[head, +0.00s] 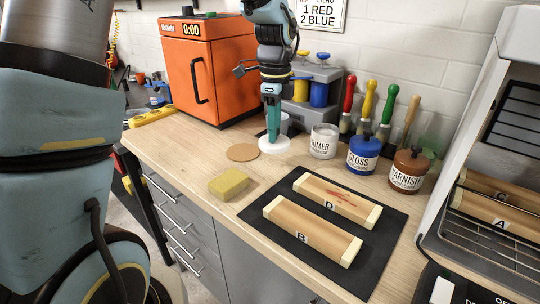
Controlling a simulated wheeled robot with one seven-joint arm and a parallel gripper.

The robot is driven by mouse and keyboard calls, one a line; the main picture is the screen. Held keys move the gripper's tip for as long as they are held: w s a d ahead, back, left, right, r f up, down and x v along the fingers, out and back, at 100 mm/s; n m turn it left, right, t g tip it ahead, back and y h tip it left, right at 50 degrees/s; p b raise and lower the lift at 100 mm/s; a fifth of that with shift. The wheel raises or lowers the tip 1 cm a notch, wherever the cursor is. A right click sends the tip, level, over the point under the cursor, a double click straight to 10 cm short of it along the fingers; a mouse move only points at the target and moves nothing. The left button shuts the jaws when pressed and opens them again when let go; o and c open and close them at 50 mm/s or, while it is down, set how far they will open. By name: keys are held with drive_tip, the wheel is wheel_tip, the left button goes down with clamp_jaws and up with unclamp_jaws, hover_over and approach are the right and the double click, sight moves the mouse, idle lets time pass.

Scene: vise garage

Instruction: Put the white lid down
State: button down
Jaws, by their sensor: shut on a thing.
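The white lid (272,150) is a flat white disc at the middle of the bench. My gripper (272,137) points straight down and is shut on it from above. The lid is at or just above the wooden bench top (215,163); I cannot tell if it touches. The fingertips and whatever they grip on the lid are hard to make out. The PRIMER can (323,143) stands just right of the lid and shows no knobbed lid on top.
A round cork coaster (242,152) lies just left of the lid, and a yellow sponge (229,185) lies in front. The blue GLOSS can (363,155) and brown VARNISH can (408,172) stand at right. A black mat (300,248) holds blocks D and B. An orange oven (205,70) stands behind.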

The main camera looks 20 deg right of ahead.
sight(274, 165)
drive_tip(key=shift+f+p, duration=0.55)
drive_tip(key=shift+f, duration=3.05)
drive_tip(key=shift+f, duration=0.1)
drive_tip(key=c, duration=0.6)
unclamp_jaws()
drive_tip(key=shift+c, duration=0.2)
wheel_tip(274, 165, up, 12)
drive_tip(key=shift+d+r+b, duration=0.1)
drive_tip(key=shift+r+b, duration=0.05)
drive_tip(key=shift+b, duration=0.6)
drive_tip(key=s+a+f+n, duration=0.1)
drive_tip(key=a+f+n, duration=0.1)
drive_tip(key=a+n, duration=0.6)
drive_tip(key=s+a+f+n+t, duration=0.1)
drive_tip(key=a+f+n, duration=0.2)
drive_tip(key=a+n, duration=0.5)
drive_tip(key=s+a+f+n, duration=0.2)
drive_tip(key=a+n, duration=0.6)
drive_tip(key=a, duration=0.6)
drive_tip(key=shift+a+f+n+t, duration=0.15)
drive_tip(key=shift+f+n+t, duration=0.15)
drive_tip(key=shift+n, duration=0.1)
